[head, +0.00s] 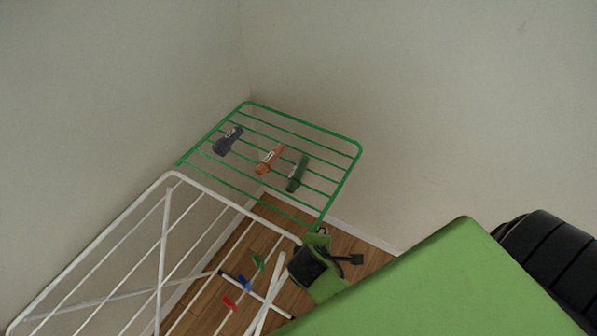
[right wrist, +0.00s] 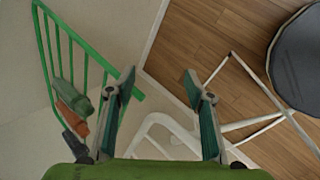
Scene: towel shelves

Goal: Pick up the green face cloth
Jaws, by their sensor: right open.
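The green face cloth (head: 298,173) is a rolled dark green bundle on the bars of the green rack (head: 351,170), at the right end of a row of three. It also shows in the right wrist view (right wrist: 78,96), left of the fingers. My right gripper (head: 340,259) is just beyond the rack's near right corner in the head view, apart from the cloth. In the right wrist view its two fingers (right wrist: 159,84) are spread with nothing between them. My left gripper is not in view.
An orange rolled cloth (head: 269,158) and a dark grey one (head: 228,140) lie beside the green one. A white drying rack (head: 163,240) with red, blue and green pegs stands in front. Pale walls meet behind the green rack. Wooden floor shows below.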

